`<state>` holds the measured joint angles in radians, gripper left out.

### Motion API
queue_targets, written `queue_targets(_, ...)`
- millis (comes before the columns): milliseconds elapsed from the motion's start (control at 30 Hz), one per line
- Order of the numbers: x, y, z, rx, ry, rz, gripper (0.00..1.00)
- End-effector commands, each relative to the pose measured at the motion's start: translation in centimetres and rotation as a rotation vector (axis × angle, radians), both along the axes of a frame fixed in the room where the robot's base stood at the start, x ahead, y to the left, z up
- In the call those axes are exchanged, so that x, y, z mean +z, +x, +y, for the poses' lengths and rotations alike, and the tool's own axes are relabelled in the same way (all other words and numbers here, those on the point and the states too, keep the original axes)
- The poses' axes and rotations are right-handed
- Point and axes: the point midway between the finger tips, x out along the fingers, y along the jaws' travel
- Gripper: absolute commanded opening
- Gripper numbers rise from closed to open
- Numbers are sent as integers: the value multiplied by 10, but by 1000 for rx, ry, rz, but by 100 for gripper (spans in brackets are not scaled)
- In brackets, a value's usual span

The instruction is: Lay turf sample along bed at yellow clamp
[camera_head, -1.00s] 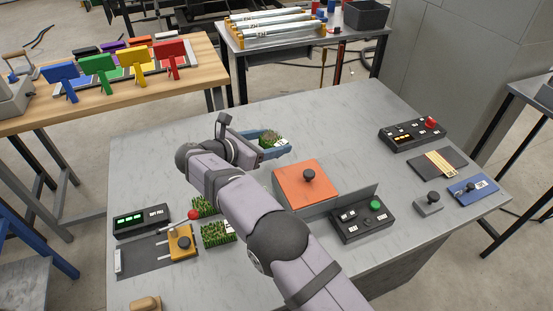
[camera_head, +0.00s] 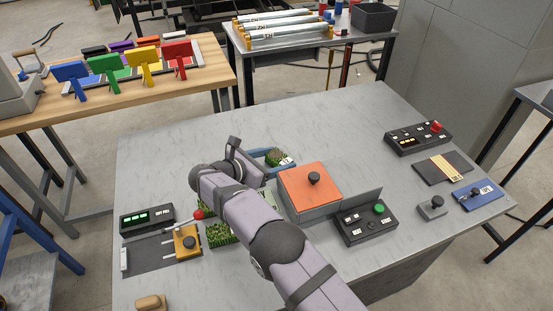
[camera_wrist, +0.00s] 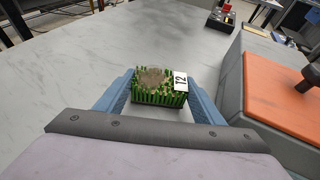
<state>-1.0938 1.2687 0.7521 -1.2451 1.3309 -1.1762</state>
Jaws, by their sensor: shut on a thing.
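My gripper (camera_wrist: 161,90) is shut on a turf sample (camera_wrist: 158,87), a small green grass block with a bare brown patch and a white tag reading 12. The blue fingers stand on its left and right sides. The turf sample also shows in the head view (camera_head: 280,158), beyond my wrist. The gap between it and the table cannot be judged. A yellow clamp (camera_head: 144,68) stands on the wooden bench at the back left, between a green and a red one. A row of coloured strips (camera_head: 102,88) lies behind and beneath these clamps, partly hidden.
An orange-topped box (camera_head: 309,188) stands close right of my gripper. Other turf pieces (camera_head: 222,234) lie left of my arm, partly hidden by it. A yellow block with a black knob (camera_head: 187,243) and a display box (camera_head: 147,218) are further left. The grey table's far middle is clear.

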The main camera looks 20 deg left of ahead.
Motion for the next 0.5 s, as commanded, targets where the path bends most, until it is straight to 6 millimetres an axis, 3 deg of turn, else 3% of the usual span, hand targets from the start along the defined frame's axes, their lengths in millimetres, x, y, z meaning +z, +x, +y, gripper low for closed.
queue_targets(200,-4,0,0,0,0,0,37)
queue_targets(233,-4,0,0,0,0,0,67)
queue_targets(267,-3,0,0,0,0,0,70)
queue_targets(500,-3,0,0,0,-1,0,70)
